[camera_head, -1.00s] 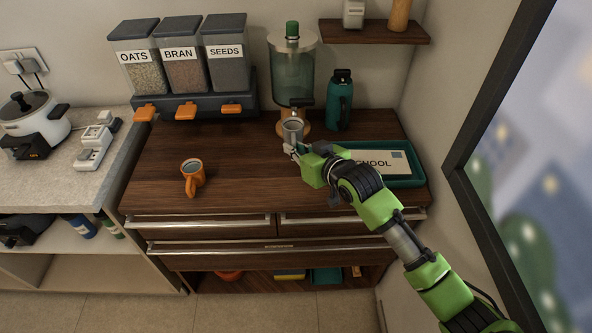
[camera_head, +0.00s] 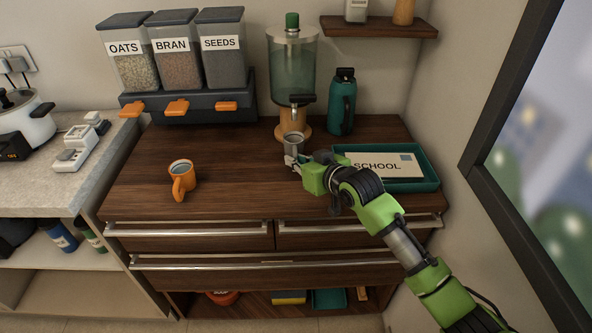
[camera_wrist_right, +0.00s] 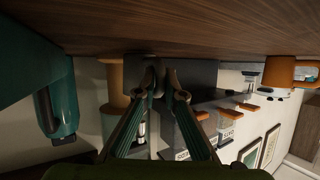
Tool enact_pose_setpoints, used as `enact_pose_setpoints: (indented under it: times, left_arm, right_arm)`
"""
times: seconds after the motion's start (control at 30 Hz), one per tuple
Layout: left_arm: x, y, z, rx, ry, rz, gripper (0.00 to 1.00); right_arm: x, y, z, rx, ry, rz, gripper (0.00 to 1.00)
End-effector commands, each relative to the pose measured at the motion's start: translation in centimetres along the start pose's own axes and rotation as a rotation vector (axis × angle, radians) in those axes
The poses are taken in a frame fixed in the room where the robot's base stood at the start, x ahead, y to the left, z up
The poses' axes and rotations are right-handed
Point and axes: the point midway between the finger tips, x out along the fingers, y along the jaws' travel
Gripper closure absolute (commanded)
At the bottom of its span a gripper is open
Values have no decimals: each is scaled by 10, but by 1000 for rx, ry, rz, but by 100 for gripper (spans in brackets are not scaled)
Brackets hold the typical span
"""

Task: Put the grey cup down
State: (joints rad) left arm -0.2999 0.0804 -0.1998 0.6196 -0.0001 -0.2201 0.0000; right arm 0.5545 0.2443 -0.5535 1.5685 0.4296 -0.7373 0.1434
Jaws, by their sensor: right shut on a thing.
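The grey cup (camera_head: 293,143) is upright in front of the drink dispenser (camera_head: 292,70), over the dark wooden counter (camera_head: 235,165). My right gripper (camera_head: 292,161) is shut on the cup at its near side. I cannot tell whether the cup's bottom touches the counter. My left gripper is out of view.
An orange mug (camera_head: 181,176) stands to the left on the counter. A teal bottle (camera_head: 341,105) stands behind right, and a teal tray (camera_head: 424,184) with a SCHOOL card lies to the right. Cereal dispensers (camera_head: 180,106) stand at the back left. The counter between mug and cup is clear.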

Motion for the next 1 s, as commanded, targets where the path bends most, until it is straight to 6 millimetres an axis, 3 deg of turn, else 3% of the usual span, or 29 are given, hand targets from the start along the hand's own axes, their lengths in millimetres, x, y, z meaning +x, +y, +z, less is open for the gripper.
enact_pose_setpoints:
  times: [0.03, 0.43, 0.47, 0.5, 0.87, 1.0]
  left_arm:
    - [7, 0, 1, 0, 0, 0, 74]
    - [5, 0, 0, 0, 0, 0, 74]
    - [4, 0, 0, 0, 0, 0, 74]
    - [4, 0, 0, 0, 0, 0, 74]
    - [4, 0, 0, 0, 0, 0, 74]
    - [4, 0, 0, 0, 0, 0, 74]
  right_arm:
    - [2, 1, 3, -1, 4, 0, 100]
    - [2, 1, 5, 0, 2, 0, 100]
    - [2, 1, 5, 0, 1, 0, 83]
    - [2, 1, 5, 0, 0, 1, 73]
    - [2, 1, 5, 0, -1, 1, 73]
    - [-7, 1, 3, 0, 0, 2, 73]
